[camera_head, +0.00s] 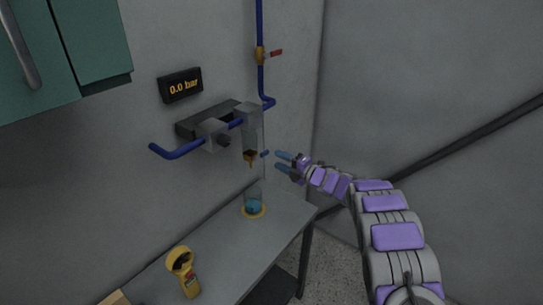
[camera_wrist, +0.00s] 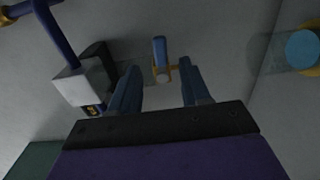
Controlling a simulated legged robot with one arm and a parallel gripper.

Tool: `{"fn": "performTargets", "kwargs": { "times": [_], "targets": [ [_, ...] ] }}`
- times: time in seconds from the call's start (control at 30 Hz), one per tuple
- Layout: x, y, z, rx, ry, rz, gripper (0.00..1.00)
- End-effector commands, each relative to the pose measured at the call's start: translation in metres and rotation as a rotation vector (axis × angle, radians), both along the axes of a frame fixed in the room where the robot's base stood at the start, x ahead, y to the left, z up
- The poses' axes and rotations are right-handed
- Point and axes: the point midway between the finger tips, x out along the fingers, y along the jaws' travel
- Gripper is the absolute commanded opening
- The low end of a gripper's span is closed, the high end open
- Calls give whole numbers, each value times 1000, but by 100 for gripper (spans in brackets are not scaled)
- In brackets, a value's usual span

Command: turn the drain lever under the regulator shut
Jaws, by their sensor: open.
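The drain valve (camera_head: 249,157) is a small brass fitting at the bottom of the clear bowl (camera_head: 251,137) under the regulator (camera_head: 248,110). Its blue drain lever (camera_head: 265,153) sticks out to the right, toward my gripper (camera_head: 280,161). My gripper is open and empty, a short way right of the lever, fingers pointing left. In the wrist view, the blue lever (camera_wrist: 159,48) with brass at its base lies between the two fingertips in the picture, with space on both sides. No contact shows. The gauge (camera_head: 181,85) reads 0.0 bar.
A blue pipe (camera_head: 260,25) with a red-handled valve (camera_head: 275,53) runs above. A glass with blue liquid (camera_head: 253,206) stands on the bench (camera_head: 235,241) below. A yellow hand-held device (camera_head: 184,270) lies nearer. A green cabinet (camera_head: 90,40) hangs upper left.

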Motion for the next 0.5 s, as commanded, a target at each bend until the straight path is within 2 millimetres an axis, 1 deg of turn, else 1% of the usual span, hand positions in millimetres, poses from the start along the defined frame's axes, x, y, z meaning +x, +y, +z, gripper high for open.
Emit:
{"fn": "performTargets", "kwargs": {
  "times": [0.03, 0.2, 0.33, 0.5],
  "targets": [
    [-6, -10, 3, 0, 0, -3, 47],
    [-26, -36, 2, -1, -1, -4, 47],
    [-37, -50, 2, 0, -1, -2, 47],
    [-44, -59, -1, -1, 1, -2, 47]
  ]
}}
